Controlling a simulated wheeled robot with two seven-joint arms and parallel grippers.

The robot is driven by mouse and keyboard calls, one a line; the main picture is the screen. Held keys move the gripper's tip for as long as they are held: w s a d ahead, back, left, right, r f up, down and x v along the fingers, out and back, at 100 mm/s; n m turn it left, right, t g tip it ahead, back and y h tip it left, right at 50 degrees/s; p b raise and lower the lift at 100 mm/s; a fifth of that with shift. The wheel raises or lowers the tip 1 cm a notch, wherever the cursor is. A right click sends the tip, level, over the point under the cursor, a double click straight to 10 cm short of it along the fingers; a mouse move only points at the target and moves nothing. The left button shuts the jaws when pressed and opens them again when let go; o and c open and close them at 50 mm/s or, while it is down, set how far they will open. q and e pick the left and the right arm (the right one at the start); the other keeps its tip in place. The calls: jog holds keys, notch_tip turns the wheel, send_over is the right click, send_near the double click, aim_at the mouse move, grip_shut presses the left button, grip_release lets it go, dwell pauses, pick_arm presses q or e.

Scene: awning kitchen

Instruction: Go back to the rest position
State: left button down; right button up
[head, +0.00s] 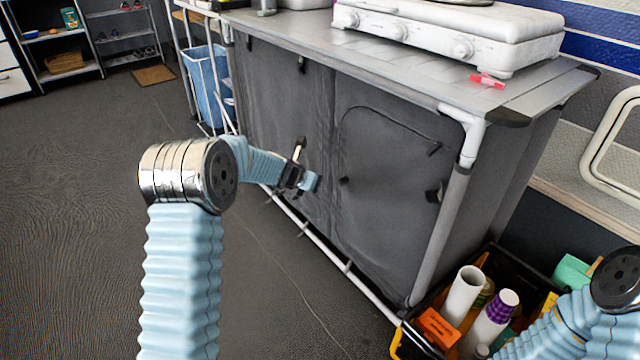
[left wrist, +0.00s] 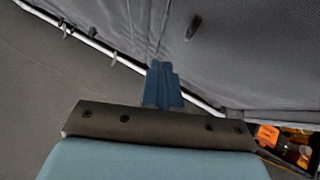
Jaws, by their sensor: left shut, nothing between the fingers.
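My left gripper (head: 311,182) is in front of the dark grey fabric front of the kitchen cabinet (head: 285,110), near its middle. In the left wrist view, the blue fingers of my left gripper (left wrist: 163,84) are together with nothing between them. Whether the fingers touch the fabric cannot be told. My right arm comes in at the lower right of the head view, over a crate, and its gripper is outside the picture.
A white stove (head: 455,35) and a red lighter-like item (head: 487,80) are on the countertop (head: 300,28). A black crate (head: 408,330) with bottles and boxes stands at lower right. A blue bin (head: 205,85) and shelves (head: 60,40) stand farther back. The left floor is clear.

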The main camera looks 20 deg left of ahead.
pick_arm(q)
jog(key=s+a+r, duration=0.3)
jog(key=s+r, duration=0.1)
jog(key=s+d+f+n+g+h+p, duration=0.1)
jog(key=s+d+f+n+g+p, duration=0.1)
jog(key=s+d+f+n, duration=0.75)
jog(key=s+d+f+n+g+h+p, duration=0.15)
jog(key=s+d+f+n, duration=0.25)
jog(key=s+f+n, duration=0.65)
jog(key=s+d+f+n+g, duration=0.2)
jog(key=s+n, duration=0.6)
jog(key=n, duration=0.2)
jog(key=s+d+f+n+g+p, duration=0.1)
jog(key=s+d+f+n+g, duration=0.1)
jog(key=s+n, duration=0.6)
jog(key=shift+f+n+g+y, duration=0.2)
jog(key=shift+n+g+y, duration=0.25)
jog(key=shift+n, duration=0.75)
